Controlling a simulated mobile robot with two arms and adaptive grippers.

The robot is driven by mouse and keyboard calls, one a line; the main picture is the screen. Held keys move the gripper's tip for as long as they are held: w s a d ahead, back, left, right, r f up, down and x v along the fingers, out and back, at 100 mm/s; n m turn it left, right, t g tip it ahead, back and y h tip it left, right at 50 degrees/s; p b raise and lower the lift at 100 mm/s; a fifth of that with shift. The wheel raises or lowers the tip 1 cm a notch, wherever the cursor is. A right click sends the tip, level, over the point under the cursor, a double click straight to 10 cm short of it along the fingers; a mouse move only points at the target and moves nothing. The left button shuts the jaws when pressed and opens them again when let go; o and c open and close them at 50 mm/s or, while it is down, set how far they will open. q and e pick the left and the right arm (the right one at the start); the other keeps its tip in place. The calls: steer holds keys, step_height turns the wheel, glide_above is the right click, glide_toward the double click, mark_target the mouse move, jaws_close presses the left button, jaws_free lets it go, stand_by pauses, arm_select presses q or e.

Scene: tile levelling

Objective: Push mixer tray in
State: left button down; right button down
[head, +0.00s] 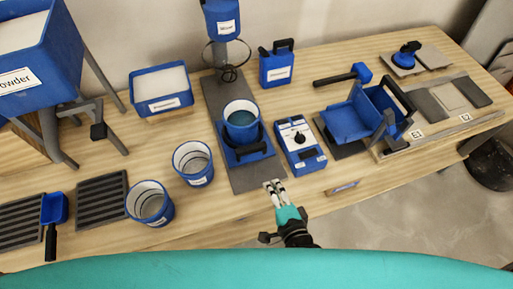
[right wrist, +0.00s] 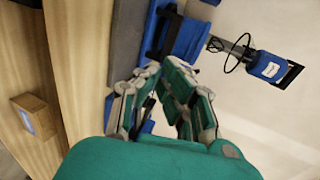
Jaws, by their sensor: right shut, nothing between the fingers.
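The mixer has a blue head (head: 222,18) with a wire whisk above a grey base plate (head: 243,180). A blue mixer tray (head: 232,158) sits on that plate, with a black handle (head: 247,152) across its front. A blue bucket (head: 241,122) with dark contents stands on the tray. My right gripper (head: 273,184) is shut and empty, in front of the tray and a little right of it, apart from the handle in the head view. In the right wrist view the tray (right wrist: 185,38) and handle (right wrist: 154,30) show beyond my fingertips. My left gripper is out of view.
A blue control box (head: 300,146) stands right of the tray. Two blue buckets (head: 193,163) (head: 149,203) stand to its left. A labelled wooden block (head: 342,188) is at the table's front edge. A blue container (head: 161,90) and a blue canister (head: 277,66) stand behind.

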mark_target(257, 151)
steer(key=x, duration=0.8)
steer(key=r+x, duration=0.1)
steer(key=x, duration=0.3)
steer(key=shift+w, duration=0.25)
